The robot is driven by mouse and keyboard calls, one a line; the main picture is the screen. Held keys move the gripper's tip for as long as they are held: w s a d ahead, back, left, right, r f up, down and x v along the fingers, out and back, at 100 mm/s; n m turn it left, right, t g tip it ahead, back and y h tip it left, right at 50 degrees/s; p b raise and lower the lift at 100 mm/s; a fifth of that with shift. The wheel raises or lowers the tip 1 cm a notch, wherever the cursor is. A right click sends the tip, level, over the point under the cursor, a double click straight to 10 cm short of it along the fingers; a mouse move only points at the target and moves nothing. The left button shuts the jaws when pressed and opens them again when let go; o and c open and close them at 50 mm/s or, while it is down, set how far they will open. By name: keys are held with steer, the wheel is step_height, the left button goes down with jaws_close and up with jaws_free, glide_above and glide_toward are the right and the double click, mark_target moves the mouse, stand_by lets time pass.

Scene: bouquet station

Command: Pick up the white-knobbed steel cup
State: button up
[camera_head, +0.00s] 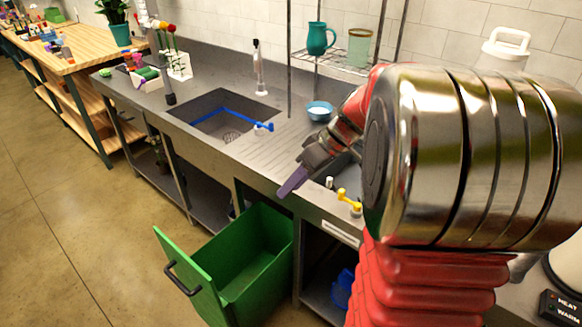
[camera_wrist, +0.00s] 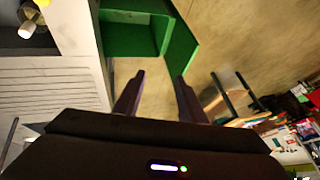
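A small white knob (camera_head: 329,182) shows at the counter's front edge, just right of my gripper. It may top the steel cup, but the cup's body is not clear there. In the wrist view a pale rounded knob (camera_wrist: 27,29) shows at the top left corner, off to the side of my fingers. My gripper (camera_head: 291,183) reaches out over the counter's front edge, pointing down and left. In the wrist view my gripper (camera_wrist: 154,78) has its two dark fingers apart, with nothing between them.
A yellow-handled item (camera_head: 347,200) stands right of the white knob. A green bin (camera_head: 245,262) with its front flap open is below the counter. A wire shelf (camera_head: 343,64) stands at the back.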

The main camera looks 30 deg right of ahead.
steer(key=w+d+f+n+t+y, duration=0.1)
steer(key=d+f, duration=0.1)
steer(key=d, duration=0.4)
steer(key=w+d+f+t+y, duration=0.1)
steer(key=w+d+f, duration=0.15)
steer(key=d, duration=0.35)
steer(key=n+t, duration=0.1)
steer(key=t, duration=0.3)
glide_toward(329, 187)
steer(key=w+r+v, duration=0.1)
steer(key=v, duration=0.3)
steer(key=shift+s+h, duration=0.4)
steer(key=shift+w, duration=0.1)
steer(key=x, duration=0.8)
steer(key=shift+w+a, duration=0.2)
steer(key=shift+w, duration=0.05)
steer(key=shift+r, duration=0.1)
steer(key=shift+r+x, duration=0.1)
steer(key=shift+x, duration=1.2)
steer(key=shift+r+x, duration=0.15)
steer(key=shift+x, duration=1.15)
steer(key=shift+w, duration=0.15)
steer(key=shift+c, duration=0.5)
